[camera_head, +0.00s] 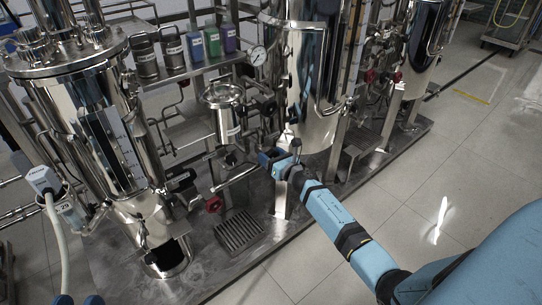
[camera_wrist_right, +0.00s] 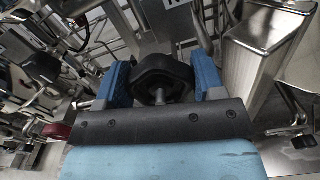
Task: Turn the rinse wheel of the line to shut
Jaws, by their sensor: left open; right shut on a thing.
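A black lobed handwheel (camera_wrist_right: 163,72) on a short metal stem sits between the blue fingers of my right gripper (camera_wrist_right: 162,76) in the right wrist view. The gripper is shut on it. In the head view my right gripper (camera_head: 274,158) reaches in among the pipes, and its fingers mostly hide the wheel. I cannot read a rinse label on it or tell how far it is turned.
A red handwheel (camera_head: 213,204) sits low on the pipes, left of my right gripper. A steel vessel (camera_head: 95,120) stands at the left and another (camera_head: 312,75) behind my right gripper. A floor grate (camera_head: 239,231) lies in front. The tiled floor (camera_head: 440,150) at the right is clear.

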